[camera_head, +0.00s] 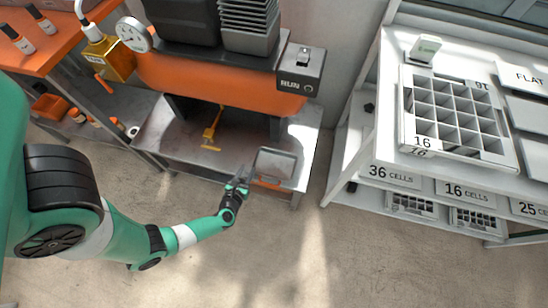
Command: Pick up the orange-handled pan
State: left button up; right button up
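The pan (275,164) is a small grey rectangular tray on the right part of the low grey bench under the orange machine. Its orange handle (269,185) shows along the pan's near edge. My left gripper (243,174) is dark and lies just left of the pan, near the handle's left end. I cannot tell whether its fingers touch the pan or whether they are open or shut. My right gripper is not in view.
The orange machine (217,79) with a RUN switch box (301,70) overhangs the bench (165,142). A yellow tool (212,132) lies on the bench. A white shelf unit (349,140) with a 16-cell tray (408,128) stands right. Floor in front is clear.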

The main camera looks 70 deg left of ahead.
aim_at(255, 160)
pick_arm(q)
jog(key=shift+x, duration=1)
jog(key=shift+w+a+f+b, duration=0.1)
jog(key=shift+w+b, duration=0.1)
jog(key=shift+b, duration=0.15)
jog(key=b+x, duration=0.1)
jog(key=x, duration=0.1)
jog(key=b+x, duration=0.1)
jog(key=x, duration=0.1)
jog(key=shift+w, duration=0.35)
jog(key=shift+w+a, duration=0.15)
jog(key=shift+w, duration=0.05)
jog(key=shift+s, duration=0.1)
jog(key=shift+c, duration=0.5)
grip_shut()
